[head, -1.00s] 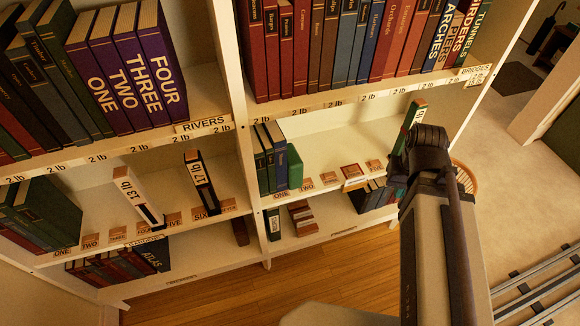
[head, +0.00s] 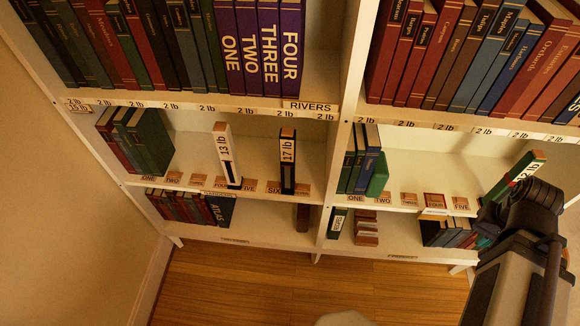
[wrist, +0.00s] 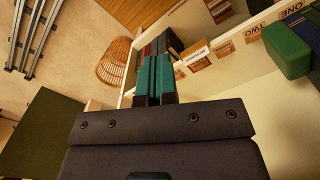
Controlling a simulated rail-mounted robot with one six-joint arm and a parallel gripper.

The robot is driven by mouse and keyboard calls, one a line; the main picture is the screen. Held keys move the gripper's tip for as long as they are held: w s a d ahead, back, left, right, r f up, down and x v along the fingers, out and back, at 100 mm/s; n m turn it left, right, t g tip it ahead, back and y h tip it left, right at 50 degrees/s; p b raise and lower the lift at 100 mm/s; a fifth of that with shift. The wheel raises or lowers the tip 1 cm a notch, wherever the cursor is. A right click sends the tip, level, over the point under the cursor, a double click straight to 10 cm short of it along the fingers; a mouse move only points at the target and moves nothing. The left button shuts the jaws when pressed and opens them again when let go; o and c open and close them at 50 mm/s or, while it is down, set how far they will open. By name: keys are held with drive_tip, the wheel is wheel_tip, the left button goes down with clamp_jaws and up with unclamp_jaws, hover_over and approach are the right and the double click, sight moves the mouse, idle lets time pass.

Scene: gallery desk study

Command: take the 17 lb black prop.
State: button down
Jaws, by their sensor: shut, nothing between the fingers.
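The black 17 lb prop (head: 287,165) stands upright on the middle shelf of the left bay, by the label SIX, in the head view. Its white top band reads 17 lb. A white 13 lb prop (head: 228,160) stands to its left with a clear gap between them. My gripper (wrist: 155,65) is shut and empty, its teal-faced fingers together in the wrist view. In the head view my arm is at the far right, by the right bay, well away from the black prop. The wrist view does not show the black prop.
A green 12 lb prop (head: 524,170) leans in the right bay, close to my arm. An upright divider (head: 338,165) separates the bays.

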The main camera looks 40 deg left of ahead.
drive_tip(key=c, duration=1.8)
unclamp_jaws()
drive_tip(key=shift+c, duration=0.2)
drive_tip(key=o, duration=1.4)
drive_tip(key=shift+f, duration=0.1)
